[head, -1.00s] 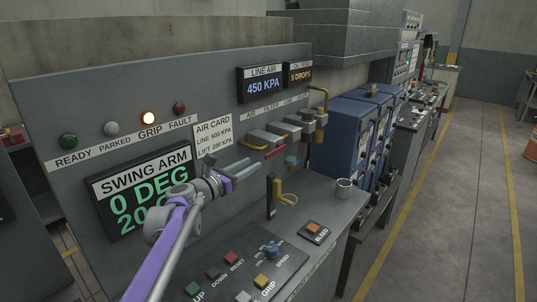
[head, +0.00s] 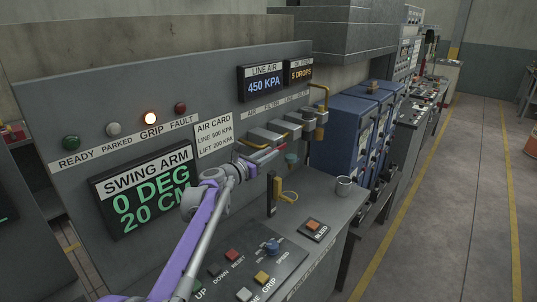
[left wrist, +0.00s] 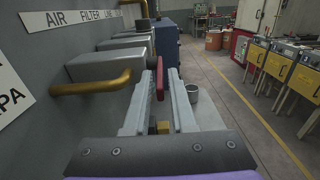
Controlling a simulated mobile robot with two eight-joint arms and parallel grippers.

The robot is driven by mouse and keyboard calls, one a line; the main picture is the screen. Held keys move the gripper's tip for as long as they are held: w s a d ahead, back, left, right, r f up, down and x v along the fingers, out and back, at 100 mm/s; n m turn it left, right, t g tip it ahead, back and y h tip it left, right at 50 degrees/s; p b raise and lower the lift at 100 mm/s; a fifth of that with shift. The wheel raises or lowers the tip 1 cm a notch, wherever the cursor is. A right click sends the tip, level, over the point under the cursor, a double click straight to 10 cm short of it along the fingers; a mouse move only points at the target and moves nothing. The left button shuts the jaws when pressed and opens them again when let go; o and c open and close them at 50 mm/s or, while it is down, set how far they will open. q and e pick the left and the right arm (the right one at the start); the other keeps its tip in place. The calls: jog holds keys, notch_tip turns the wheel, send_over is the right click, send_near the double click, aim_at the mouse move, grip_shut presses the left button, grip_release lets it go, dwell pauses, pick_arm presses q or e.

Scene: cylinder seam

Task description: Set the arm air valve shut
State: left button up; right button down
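The line air display (head: 263,83) reads 450 KPA. My right gripper is not in view.
A brass pipe (left wrist: 95,87) projects close to the left finger. A black post with a yellow part (head: 272,194) stands on the bench below. A grey cup (head: 344,186), a bleed button (head: 313,227) and a control panel (head: 250,270) are nearby.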

pick_arm(q)
grip_shut()
dwell(1.1)
